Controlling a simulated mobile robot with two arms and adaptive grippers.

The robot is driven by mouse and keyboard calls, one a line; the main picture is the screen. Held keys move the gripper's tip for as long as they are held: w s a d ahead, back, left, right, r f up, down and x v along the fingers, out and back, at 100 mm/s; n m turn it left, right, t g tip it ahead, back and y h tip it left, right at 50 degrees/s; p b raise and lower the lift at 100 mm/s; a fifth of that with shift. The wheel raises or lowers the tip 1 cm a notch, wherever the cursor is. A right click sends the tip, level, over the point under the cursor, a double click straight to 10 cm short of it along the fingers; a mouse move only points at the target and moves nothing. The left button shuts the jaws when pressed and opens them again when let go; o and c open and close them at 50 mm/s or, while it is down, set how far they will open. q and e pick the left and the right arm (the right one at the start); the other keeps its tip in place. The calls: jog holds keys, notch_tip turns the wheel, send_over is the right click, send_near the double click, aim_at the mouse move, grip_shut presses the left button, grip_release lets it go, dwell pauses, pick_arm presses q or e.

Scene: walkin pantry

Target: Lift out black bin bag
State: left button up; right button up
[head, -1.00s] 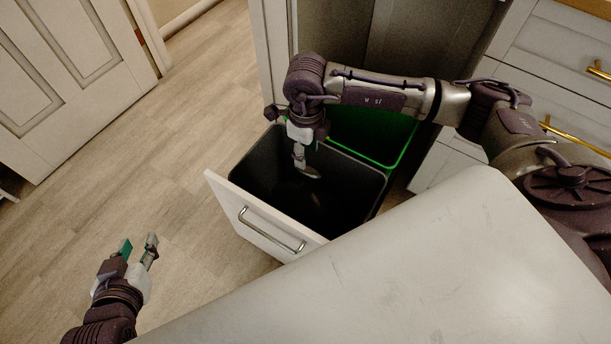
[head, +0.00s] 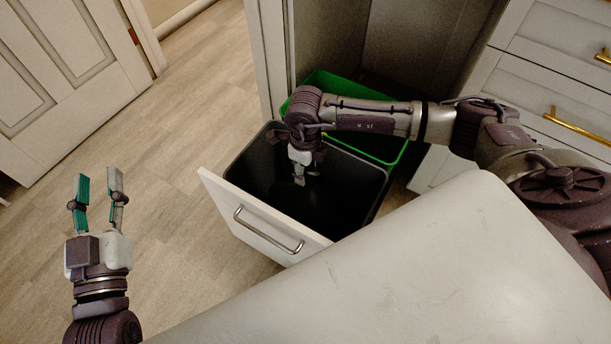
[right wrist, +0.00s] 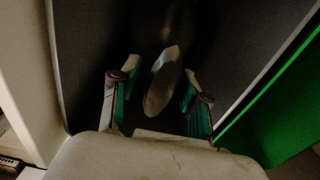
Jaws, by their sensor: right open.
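A dark grey bin (head: 372,200) stands in the pulled-out drawer. Its inside is so dark in both views that I cannot tell the black bag's outline from the bin. My right gripper (head: 300,180) points down into the bin, inside its rim. In the right wrist view, my right gripper (right wrist: 160,75) is open, its two fingers on either side of a pale, narrow oblong piece (right wrist: 162,85). This may be the top of the bag; I cannot tell whether the fingers touch it. My left gripper (head: 98,190) is open and empty above the floor.
A green bin (head: 385,160) stands behind the dark one. The drawer front (head: 250,218) has a metal handle. Cabinet drawers (head: 555,85) with brass handles are at the right, a white door (head: 70,80) at the left. The floor (head: 175,190) between is clear.

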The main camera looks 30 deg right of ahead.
jog(key=shift+c, duration=0.2)
grip_shut()
jog(key=shift+w, duration=0.1)
dwell(0.4)
jog(key=shift+r, duration=0.15)
